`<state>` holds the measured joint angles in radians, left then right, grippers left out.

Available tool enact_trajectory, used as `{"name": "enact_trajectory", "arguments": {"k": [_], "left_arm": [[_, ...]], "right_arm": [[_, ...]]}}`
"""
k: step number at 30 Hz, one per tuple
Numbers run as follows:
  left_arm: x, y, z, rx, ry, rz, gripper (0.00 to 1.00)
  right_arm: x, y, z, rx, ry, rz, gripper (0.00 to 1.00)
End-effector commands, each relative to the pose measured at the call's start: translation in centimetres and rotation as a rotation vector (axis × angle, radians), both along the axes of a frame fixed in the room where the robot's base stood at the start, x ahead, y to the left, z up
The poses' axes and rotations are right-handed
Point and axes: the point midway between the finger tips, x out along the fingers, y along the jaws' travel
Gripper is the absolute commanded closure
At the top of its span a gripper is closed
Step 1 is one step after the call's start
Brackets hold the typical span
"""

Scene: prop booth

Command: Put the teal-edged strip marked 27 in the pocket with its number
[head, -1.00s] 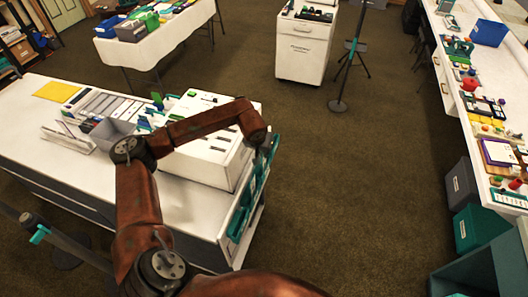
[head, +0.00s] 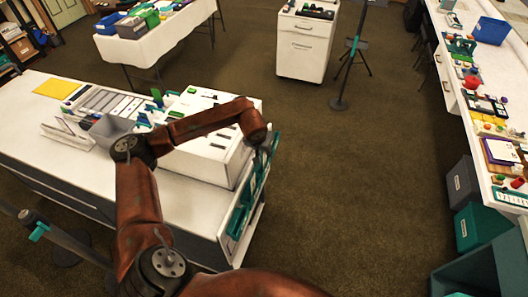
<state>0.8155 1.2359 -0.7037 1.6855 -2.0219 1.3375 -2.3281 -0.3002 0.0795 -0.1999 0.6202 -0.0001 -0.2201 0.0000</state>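A brown arm of mine reaches over the white table (head: 60,110) and ends at the table's right end. My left gripper (head: 271,143) is mostly hidden behind the end of that arm, beside the white box with dark slots (head: 212,148). I cannot tell whether it is open or holds anything. Teal pockets or holders (head: 240,213) line the right end of the table, below the arm's end. I cannot make out a teal-edged strip marked 27 or read any pocket number. My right gripper is not in view.
A tray of pale strips (head: 104,101), a grey bin (head: 110,128), a white stand (head: 66,134) and a yellow sheet (head: 56,88) are on the table's left half. A white cabinet (head: 303,50) stands behind. The carpet (head: 350,180) to the right is clear.

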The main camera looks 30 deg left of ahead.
Motion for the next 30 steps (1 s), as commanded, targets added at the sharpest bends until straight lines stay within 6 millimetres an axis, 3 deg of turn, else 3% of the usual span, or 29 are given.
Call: {"name": "enact_trajectory", "arguments": {"k": [13, 30], "left_arm": [[-0.2, 0.0, 0.8, 0.0, -0.002, 0.0, 0.75], [-4.0, -0.9, 10.1, 0.001, -0.002, -0.001, 0.75]], "right_arm": [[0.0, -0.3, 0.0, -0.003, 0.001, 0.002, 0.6], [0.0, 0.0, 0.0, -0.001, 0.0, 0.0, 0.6]]}}
